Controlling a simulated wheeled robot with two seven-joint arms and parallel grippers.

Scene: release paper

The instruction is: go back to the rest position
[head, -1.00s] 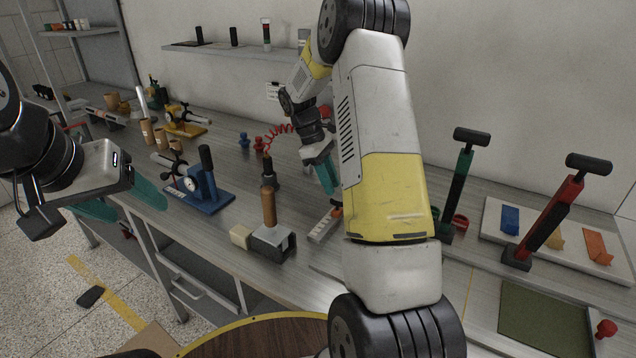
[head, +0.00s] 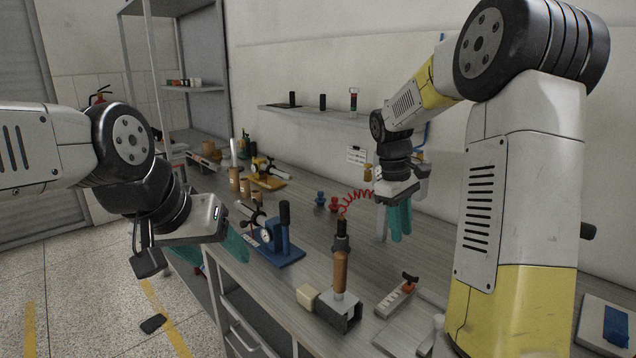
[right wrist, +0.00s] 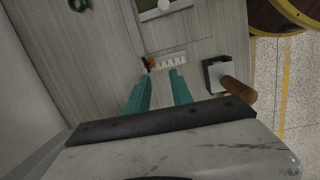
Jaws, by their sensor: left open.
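My left gripper (head: 236,244) is open and empty, with teal fingers, beside the near left edge of the workbench (head: 310,240) in the head view. My right gripper (head: 398,222) hangs over the bench, to the right of a red coiled cord (head: 355,201). In the right wrist view its two teal fingers (right wrist: 160,90) stand apart with nothing between them.
A blue press (head: 282,245) stands near my left gripper. A wall shelf (head: 320,112) runs behind. Floor at left is mostly free.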

